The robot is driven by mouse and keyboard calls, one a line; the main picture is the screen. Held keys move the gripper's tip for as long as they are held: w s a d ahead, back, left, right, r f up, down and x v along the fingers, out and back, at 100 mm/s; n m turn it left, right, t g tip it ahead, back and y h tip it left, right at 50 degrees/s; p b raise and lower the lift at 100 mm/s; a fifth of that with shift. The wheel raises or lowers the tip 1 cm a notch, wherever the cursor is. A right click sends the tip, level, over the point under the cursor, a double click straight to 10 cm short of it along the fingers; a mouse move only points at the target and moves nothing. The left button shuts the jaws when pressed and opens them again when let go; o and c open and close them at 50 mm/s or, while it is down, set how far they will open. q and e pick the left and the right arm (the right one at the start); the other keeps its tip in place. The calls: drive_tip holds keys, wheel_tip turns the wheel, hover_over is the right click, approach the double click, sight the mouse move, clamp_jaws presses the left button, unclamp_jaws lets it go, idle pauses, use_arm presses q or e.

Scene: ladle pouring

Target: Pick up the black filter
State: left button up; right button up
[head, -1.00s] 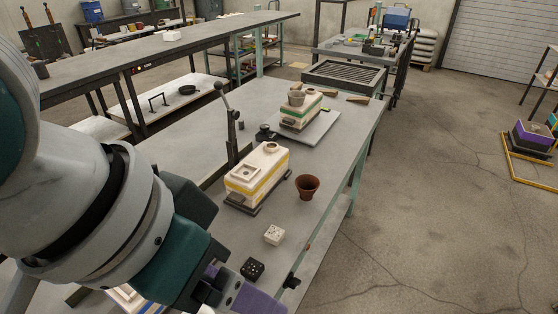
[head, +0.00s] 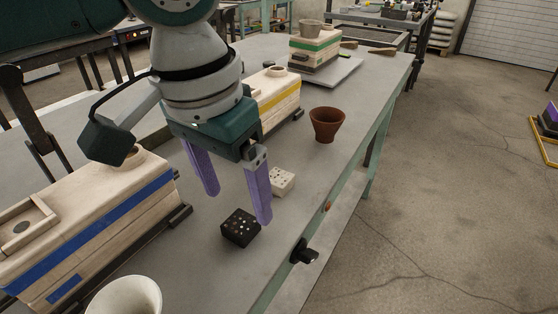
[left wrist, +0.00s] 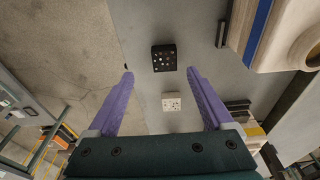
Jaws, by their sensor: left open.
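The black filter (head: 240,228) is a small dark block with pale holes on its top, lying on the grey workbench. My left gripper (head: 238,206) is open, its two purple fingers pointing down just above and behind the filter, with nothing between them. In the left wrist view the black filter (left wrist: 164,58) lies beyond the fingertips of the left gripper (left wrist: 158,72), between their lines. A similar white filter (head: 282,180) lies behind the right finger; it also shows in the left wrist view (left wrist: 171,102). My right gripper is not in view.
A blue-striped wooden box (head: 100,225) stands left of the filter, and a yellow-striped one (head: 280,95) behind. A white cup (head: 125,297) is in the foreground. A brown pot (head: 326,123) stands near the bench's right edge. A black clamp (head: 304,252) sits on that edge.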

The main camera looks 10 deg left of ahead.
sight(240, 223)
use_arm(q)
drive_tip(key=f, duration=0.2)
drive_tip(key=f+b, duration=0.1)
drive_tip(key=f, duration=0.1)
drive_tip(key=w+f, duration=0.1)
drive_tip(key=f, duration=0.1)
drive_tip(key=shift+a, duration=0.2)
drive_tip(key=shift+r, duration=0.1)
drive_tip(key=shift+c, duration=0.3)
clamp_jaws()
